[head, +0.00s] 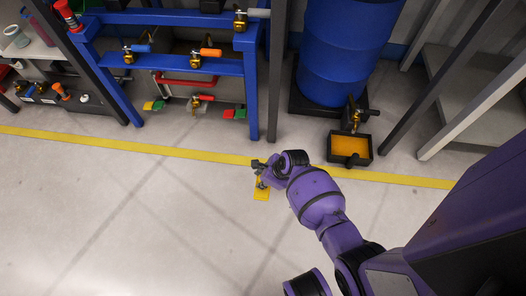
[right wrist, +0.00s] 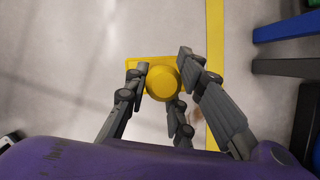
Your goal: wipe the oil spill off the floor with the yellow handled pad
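The yellow handled pad (head: 262,194) is at the floor just inside the yellow line, below my right gripper (head: 261,171). In the right wrist view, the pad's round yellow knob (right wrist: 161,82) sits between the fingers of my right gripper (right wrist: 166,72), which are closed around it. I cannot tell whether the pad touches the floor. A small brownish patch (right wrist: 186,127) shows on the floor beside the fingers; it may be part of the oil spill, mostly hidden by the gripper. No clear spill shows in the head view. My left gripper is not in view.
A yellow floor line (head: 130,145) crosses the floor. Beyond it stand a blue pipe rack (head: 255,90) with valves and a blue drum (head: 345,50) with a tap above an orange-filled drip tray (head: 349,147). Grey shelving (head: 470,100) stands at right. Floor at left is clear.

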